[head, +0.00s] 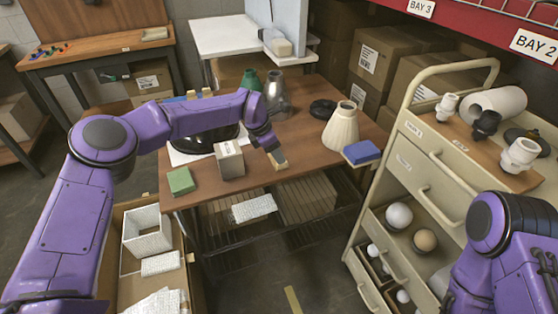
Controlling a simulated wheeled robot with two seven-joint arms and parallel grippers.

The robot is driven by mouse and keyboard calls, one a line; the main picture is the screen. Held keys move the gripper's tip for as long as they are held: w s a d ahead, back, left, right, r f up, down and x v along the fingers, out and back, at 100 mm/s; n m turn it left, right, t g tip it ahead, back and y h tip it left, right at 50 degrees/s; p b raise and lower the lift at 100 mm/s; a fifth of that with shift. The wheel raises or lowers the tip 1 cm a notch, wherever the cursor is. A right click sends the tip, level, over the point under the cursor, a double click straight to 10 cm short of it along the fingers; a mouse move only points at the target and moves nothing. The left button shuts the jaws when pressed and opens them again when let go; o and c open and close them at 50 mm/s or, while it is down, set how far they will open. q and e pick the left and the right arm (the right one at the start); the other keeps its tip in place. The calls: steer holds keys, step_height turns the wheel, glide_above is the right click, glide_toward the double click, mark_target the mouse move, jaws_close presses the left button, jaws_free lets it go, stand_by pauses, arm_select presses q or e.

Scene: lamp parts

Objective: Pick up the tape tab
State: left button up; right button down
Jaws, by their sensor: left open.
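My left gripper (275,153) reaches over the front of the wooden table (305,150), pointing down, open. A small tan piece (279,160) shows right at its fingertips near the table's front edge; I cannot tell whether it is the tape tab or whether the fingers touch it. A small light cardboard box (229,160) stands upright just left of the gripper, with a darker mark on its front. My right arm shows at the lower right, but its gripper is out of view.
A green block (181,181) lies at the table's left front corner, a blue block (361,152) at the right. A cream lampshade (342,128), a grey shade (278,97) and a black disc (322,109) stand behind. A cream drawer cart (408,175) stands right.

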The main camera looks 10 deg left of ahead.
arm_select(q)
steer(key=p+x, duration=0.1)
steer(key=x, duration=0.4)
steer(key=shift+a, duration=0.2)
jaws_close()
steer(key=shift+r, duration=0.3)
step_height(320, 180, up, 3)
steer(key=shift+f+b, duration=0.25)
steer(key=shift+b, duration=0.65)
steer(key=s+d+r+b, duration=0.2)
steer(key=s+d+r, duration=0.3)
steer(key=s+r, duration=0.5)
steer(key=s, duration=0.3)
steer(key=shift+b, duration=0.35)
